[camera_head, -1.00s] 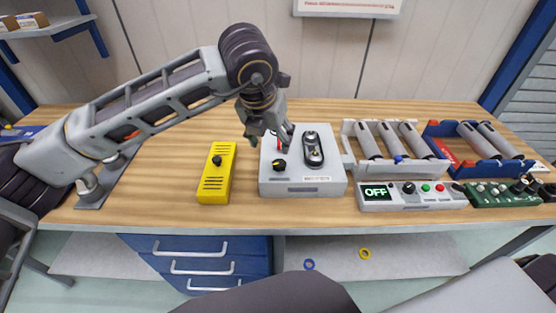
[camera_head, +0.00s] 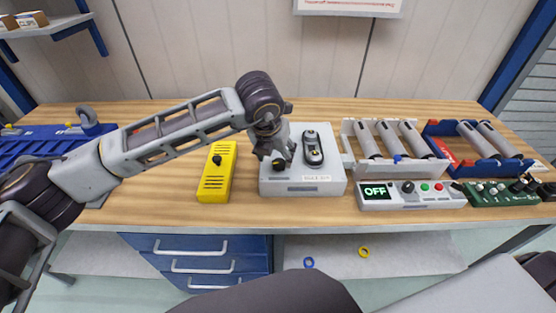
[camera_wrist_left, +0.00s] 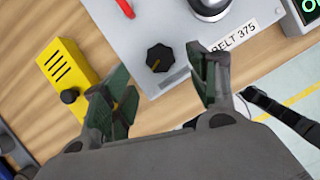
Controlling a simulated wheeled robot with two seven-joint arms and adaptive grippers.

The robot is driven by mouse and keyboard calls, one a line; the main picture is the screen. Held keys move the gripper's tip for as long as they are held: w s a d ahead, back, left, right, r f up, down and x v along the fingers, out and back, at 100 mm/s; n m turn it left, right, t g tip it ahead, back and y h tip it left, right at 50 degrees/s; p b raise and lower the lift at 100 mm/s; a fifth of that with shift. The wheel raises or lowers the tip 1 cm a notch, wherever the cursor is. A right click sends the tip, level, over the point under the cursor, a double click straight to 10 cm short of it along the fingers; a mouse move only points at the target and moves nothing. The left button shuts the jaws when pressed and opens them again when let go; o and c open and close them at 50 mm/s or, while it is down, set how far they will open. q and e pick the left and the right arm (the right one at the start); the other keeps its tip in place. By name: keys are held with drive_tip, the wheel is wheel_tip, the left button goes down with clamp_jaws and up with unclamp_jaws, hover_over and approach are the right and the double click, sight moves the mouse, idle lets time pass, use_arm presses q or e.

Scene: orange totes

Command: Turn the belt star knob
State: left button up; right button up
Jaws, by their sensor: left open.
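The belt star knob (camera_wrist_left: 160,58) is black with a pale pointer mark. It sits near the front left of a grey box (camera_head: 330,187) with a label reading BELT 375 in the left wrist view. My left gripper (camera_head: 276,158) is over this part of the box, its fingers pointing down and partly covering the knob in the head view. In the left wrist view my left gripper (camera_wrist_left: 166,82) is open, with the knob in view between and beyond its fingertips. I cannot tell whether either finger touches it. My right gripper is not in view.
A yellow box (camera_head: 215,185) with a black knob stands left of the grey box. A red lever (camera_wrist_left: 125,8) and a belt unit (camera_head: 313,150) are on the grey box. Right are a roller stand (camera_head: 346,145) and a panel reading OFF (camera_head: 430,202). Bare wood lies in front.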

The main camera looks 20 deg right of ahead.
sight(278, 163)
use_arm(q)
drive_tip(key=x, duration=0.3)
drive_tip(key=shift+w+f, duration=0.1)
drive_tip(key=shift+f, duration=0.05)
drive_tip(key=shift+w+d+f, duration=0.15)
drive_tip(key=shift+w+f, duration=0.05)
drive_tip(key=shift+f, duration=0.4)
drive_tip(key=shift+w+f, duration=0.1)
drive_tip(key=shift+f, duration=0.15)
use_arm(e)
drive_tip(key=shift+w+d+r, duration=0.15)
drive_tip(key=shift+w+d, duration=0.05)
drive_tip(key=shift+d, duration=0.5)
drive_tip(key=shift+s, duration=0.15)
